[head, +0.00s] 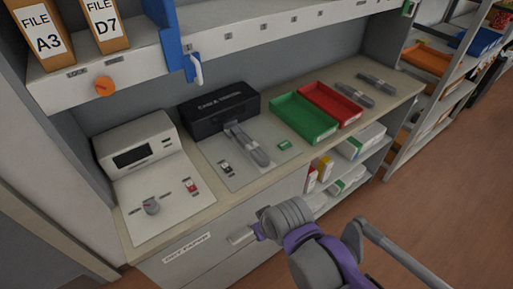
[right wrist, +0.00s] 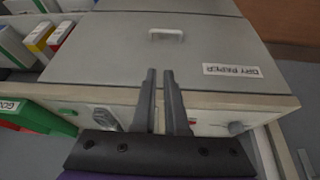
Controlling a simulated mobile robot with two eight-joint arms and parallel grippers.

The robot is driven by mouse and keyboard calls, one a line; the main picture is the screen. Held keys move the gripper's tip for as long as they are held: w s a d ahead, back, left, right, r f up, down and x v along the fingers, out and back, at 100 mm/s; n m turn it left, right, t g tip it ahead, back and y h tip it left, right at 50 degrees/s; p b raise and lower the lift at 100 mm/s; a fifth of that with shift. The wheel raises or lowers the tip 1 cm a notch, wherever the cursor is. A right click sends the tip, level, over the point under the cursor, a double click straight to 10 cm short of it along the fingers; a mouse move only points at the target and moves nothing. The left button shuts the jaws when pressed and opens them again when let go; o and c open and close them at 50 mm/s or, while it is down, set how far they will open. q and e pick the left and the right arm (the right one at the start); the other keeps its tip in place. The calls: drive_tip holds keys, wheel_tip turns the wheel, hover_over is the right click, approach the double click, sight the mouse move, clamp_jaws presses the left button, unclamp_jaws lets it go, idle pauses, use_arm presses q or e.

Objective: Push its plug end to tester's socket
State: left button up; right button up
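A grey elongated cartridge (head: 247,146) lies on a light panel in front of a black box (head: 219,108) whose label begins with "CABLE". Its far end is close to the box; I cannot tell whether it touches a socket. In the right wrist view a grey part (right wrist: 105,118), likely this cartridge, shows beyond the counter edge. My right gripper (head: 241,237) is in front of the drawer, below the counter and away from the cartridge. In its wrist view the two fingers (right wrist: 160,75) stand a little apart with nothing between them. My left gripper is not in view.
Green (head: 303,133) and red (head: 345,117) trays and two grey cartridges (head: 355,94) lie right. A shelf with file boxes overhangs the counter.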

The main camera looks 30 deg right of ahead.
sight(267, 161)
drive_tip(key=shift+g, duration=0.6)
drive_tip(key=w+d+r, duration=0.2)
drive_tip(key=d, duration=0.1)
drive_tip(key=w+d+r, duration=0.2)
drive_tip(key=w+d, duration=0.1)
drive_tip(key=w+d+r, duration=0.2)
drive_tip(key=d, duration=0.1)
drive_tip(key=shift+w+b, duration=0.25)
drive_tip(key=shift+b, duration=0.05)
clamp_jaws()
drive_tip(key=w+d+r+n, duration=0.1)
drive_tip(key=w+d+r, duration=0.2)
drive_tip(key=d, duration=0.3)
drive_tip(key=x, duration=0.6)
drive_tip(key=b+x, duration=0.1)
drive_tip(key=x, duration=0.2)
drive_tip(key=shift+s+a+f, duration=0.25)
drive_tip(key=shift+s+f, duration=0.05)
drive_tip(key=shift+f, duration=0.1)
drive_tip(key=w, duration=0.3)
drive_tip(key=shift+w+a+f, duration=0.15)
drive_tip(key=shift+f, duration=0.05)
drive_tip(key=shift+w, duration=0.45)
drive_tip(key=shift+w+a, duration=0.1)
drive_tip(key=shift+w, duration=0.75)
